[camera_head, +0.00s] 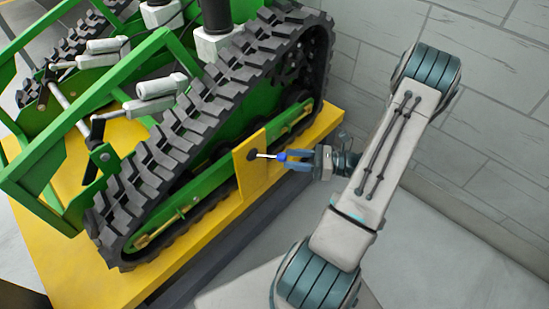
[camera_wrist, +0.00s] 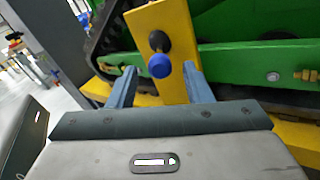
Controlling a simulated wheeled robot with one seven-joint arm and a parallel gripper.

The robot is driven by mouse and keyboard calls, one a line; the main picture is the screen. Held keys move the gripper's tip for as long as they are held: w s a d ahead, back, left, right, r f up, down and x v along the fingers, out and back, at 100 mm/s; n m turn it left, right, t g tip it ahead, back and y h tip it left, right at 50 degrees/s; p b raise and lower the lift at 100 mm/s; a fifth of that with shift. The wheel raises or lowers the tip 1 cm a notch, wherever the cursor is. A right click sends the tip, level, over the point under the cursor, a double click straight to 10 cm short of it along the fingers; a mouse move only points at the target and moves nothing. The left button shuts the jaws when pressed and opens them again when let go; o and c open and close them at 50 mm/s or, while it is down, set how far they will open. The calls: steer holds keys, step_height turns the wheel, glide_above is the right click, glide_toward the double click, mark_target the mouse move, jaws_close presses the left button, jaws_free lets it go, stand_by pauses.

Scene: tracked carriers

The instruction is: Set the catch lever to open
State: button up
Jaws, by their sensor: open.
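The catch lever (camera_head: 267,156) is a thin pale rod with a blue knob, standing out from a dark round pivot on a yellow plate (camera_head: 250,170) beside the track. In the wrist view its blue knob (camera_wrist: 160,66) faces me, with the dark pivot (camera_wrist: 159,41) behind it on the yellow plate (camera_wrist: 178,22). My gripper (camera_head: 296,160) is open at the lever's knob. In the wrist view its two blue-grey fingers (camera_wrist: 160,84) stand left and right of the knob, with a gap visible on each side. The lever's full set position is hard to tell.
A green tracked carrier (camera_head: 225,130) with a black track (camera_head: 180,150) stands on a yellow platform (camera_head: 90,275). A green side beam (camera_wrist: 245,58) with bolts runs behind the plate. A grey block wall (camera_head: 490,100) rises behind my arm. Pale floor lies clear below.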

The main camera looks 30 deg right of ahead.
mark_target(276, 157)
steer(key=x, duration=0.6)
steer(key=shift+b, duration=0.35)
jaws_close()
